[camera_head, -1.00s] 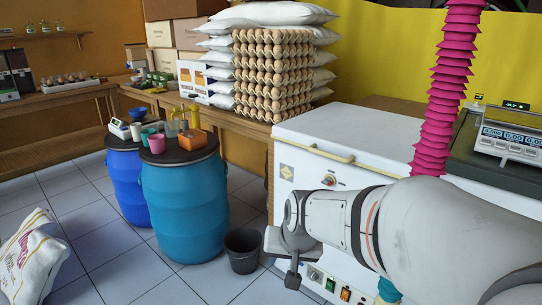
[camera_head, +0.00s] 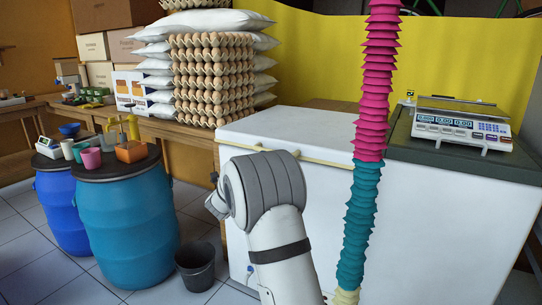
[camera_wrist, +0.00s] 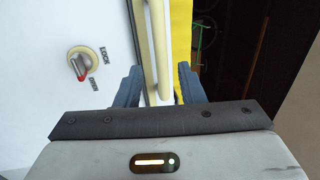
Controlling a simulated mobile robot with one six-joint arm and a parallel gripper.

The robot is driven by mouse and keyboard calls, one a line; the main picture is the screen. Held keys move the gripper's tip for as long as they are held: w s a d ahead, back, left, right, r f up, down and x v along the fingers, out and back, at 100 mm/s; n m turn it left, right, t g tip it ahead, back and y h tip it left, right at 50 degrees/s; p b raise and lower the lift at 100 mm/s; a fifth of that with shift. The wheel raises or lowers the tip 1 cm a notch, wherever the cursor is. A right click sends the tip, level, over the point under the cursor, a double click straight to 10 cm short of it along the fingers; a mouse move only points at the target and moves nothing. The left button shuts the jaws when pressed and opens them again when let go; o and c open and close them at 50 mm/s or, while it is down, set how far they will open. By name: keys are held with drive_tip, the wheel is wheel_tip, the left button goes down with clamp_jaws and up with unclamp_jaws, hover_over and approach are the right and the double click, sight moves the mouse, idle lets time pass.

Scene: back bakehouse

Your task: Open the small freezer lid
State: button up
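The small white freezer (camera_head: 440,215) stands at the right with its lid (camera_head: 300,124) shut. A cream handle bar (camera_head: 318,159) runs along the lid's front edge; it also shows in the wrist view (camera_wrist: 159,40). My gripper (camera_wrist: 160,86) is open, with one dark finger on each side of the bar, and a gap shows between the fingers and the bar. In the head view my arm hides most of the gripper. A round knob (camera_wrist: 80,64) with a red pointer, marked LOCK and OPEN, is on the freezer front left of the bar in the wrist view.
A pink and teal ribbed hose (camera_head: 366,130) hangs in front of the freezer. A scale (camera_head: 462,125) stands on the dark top beside the lid. Stacked egg trays (camera_head: 212,80) stand behind, left. A blue barrel (camera_head: 128,225) and a dark bucket (camera_head: 196,268) stand left.

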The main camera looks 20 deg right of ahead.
drive_tip(key=b+x, duration=0.1)
drive_tip(key=x, duration=0.6)
drive_tip(key=shift+w+d, duration=0.1)
drive_tip(key=shift+d, duration=0.15)
clamp_jaws()
idle(0.3)
